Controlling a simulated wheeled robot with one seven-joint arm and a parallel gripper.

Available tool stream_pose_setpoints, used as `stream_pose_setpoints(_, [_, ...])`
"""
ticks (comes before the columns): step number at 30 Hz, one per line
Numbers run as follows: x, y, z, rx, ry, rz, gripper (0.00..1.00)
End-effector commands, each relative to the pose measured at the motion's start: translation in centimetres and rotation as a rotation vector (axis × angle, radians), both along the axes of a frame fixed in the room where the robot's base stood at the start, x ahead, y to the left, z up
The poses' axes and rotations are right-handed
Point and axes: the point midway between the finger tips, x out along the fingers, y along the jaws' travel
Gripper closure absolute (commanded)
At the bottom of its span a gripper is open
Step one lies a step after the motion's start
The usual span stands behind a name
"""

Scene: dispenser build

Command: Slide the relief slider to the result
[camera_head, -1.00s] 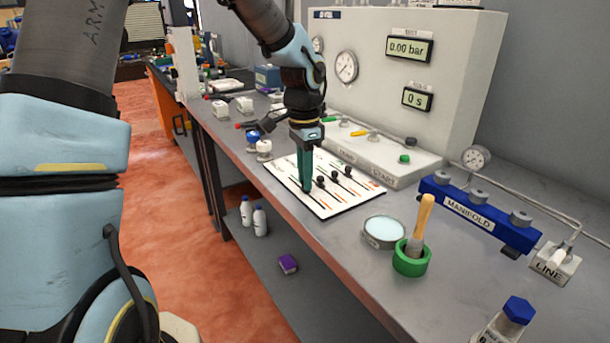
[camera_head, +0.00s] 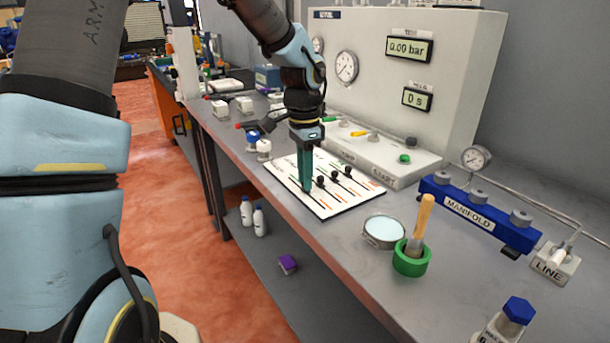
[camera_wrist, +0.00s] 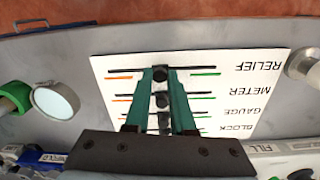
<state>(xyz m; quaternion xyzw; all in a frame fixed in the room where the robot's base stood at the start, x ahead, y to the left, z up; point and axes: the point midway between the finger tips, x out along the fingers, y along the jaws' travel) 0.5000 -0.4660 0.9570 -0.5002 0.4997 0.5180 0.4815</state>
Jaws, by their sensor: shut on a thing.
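The white slider board (camera_head: 325,207) lies flat on the bench; in the wrist view (camera_wrist: 240,125) its rows read RELIEF, METER, GAUGE and BLOCK. The relief slider's black knob (camera_wrist: 161,74) is about midway along its slot, with an orange mark to its left and a green mark to its right in the wrist view. My gripper (camera_wrist: 160,72) points down and is shut on this knob. In the head view, my gripper (camera_head: 307,188) is over the board's near edge and hides the relief knob. The meter knob (camera_wrist: 162,100) sits just behind, between the fingers in the picture.
The other black knobs (camera_head: 335,176) stand close to my fingers. A magnifier-like round dish (camera_head: 384,230), a green holder (camera_head: 411,262) with a wooden-handled tool, and the blue manifold (camera_head: 478,212) are to the right.

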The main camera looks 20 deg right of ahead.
Motion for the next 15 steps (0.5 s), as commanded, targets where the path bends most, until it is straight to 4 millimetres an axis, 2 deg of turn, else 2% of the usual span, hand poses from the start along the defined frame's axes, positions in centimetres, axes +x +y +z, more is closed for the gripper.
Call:
stream_pose_setpoints(2, [-0.7,-0.2,0.0,0.0,0.0,-0.003,1.0])
stream_pose_setpoints(9, [-5.4,-1.2,0.0,-0.001,-0.001,-0.004,1.0])
stream_pose_setpoints(15, [-6.8,-1.4,0.0,-0.001,0.0,0.001,1.0])
